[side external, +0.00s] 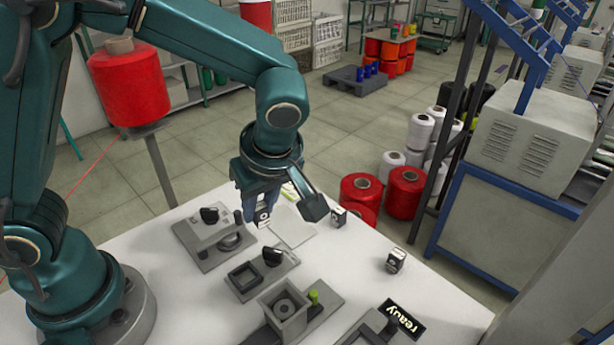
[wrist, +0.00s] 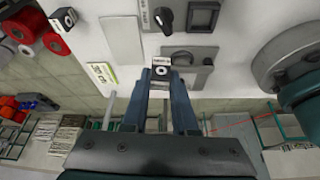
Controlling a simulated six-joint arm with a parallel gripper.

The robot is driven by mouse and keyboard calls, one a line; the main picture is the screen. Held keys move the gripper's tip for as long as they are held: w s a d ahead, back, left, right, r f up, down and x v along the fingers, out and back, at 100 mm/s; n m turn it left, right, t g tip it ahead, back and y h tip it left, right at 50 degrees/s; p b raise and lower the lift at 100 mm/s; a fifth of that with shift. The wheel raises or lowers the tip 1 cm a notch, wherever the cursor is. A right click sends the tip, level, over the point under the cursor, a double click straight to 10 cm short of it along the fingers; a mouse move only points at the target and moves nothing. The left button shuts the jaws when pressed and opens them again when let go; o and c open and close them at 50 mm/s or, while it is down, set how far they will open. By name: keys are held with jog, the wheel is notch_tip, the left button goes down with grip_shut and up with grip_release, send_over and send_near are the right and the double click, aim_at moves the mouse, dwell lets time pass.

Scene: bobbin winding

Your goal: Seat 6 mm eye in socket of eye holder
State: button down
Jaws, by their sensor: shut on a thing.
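My gripper (side external: 257,212) is shut on a small white-and-black block with a round hole, taken to be the eye (side external: 264,216). In the wrist view the eye (wrist: 161,70) sits between the fingertips (wrist: 160,82). Its size marking is too small to read. A grey plate with a square socket and black knob (side external: 245,275), likely the eye holder, stands in front of the gripper, apart from the eye. In the wrist view the square socket (wrist: 203,15) looks empty. Another grey fixture with a black knob (side external: 205,243) is left of the gripper; the gripper partly covers it in the wrist view.
Two similar small blocks stand on the white table, one near the far edge (side external: 338,216), one farther right (side external: 396,261). A pale flat plate (side external: 290,228) lies beside the gripper.

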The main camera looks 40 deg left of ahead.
aim_at(240, 270)
jog(key=s, duration=0.1)
jog(key=s+n, duration=0.1)
jog(key=s, duration=0.1)
jog(key=s+n, duration=0.1)
jog(key=s, duration=0.1)
jog(key=shift+s+d+r+g, duration=0.15)
jog(key=shift+d+r+g, duration=0.05)
jog(key=shift+d+g, duration=0.2)
jog(key=shift+m, duration=0.3)
jog(key=shift+s+d+f, duration=0.1)
jog(key=shift+d+f, duration=0.1)
jog(key=shift+f, duration=0.6)
jog(key=shift+s+d+f, duration=0.1)
jog(key=shift+d+f, duration=0.15)
jog(key=shift+f, duration=0.5)
jog(key=shift+s+d+f, duration=0.1)
jog(key=shift+d+f, duration=0.1)
jog(key=shift+f, duration=0.6)
jog(key=shift+f, duration=0.6)
jog(key=shift+a+f, duration=0.15)
jog(key=shift+f, duration=0.45)
jog(key=c, duration=0.6)
grip_release()
jog(key=shift+r, duration=3.6)
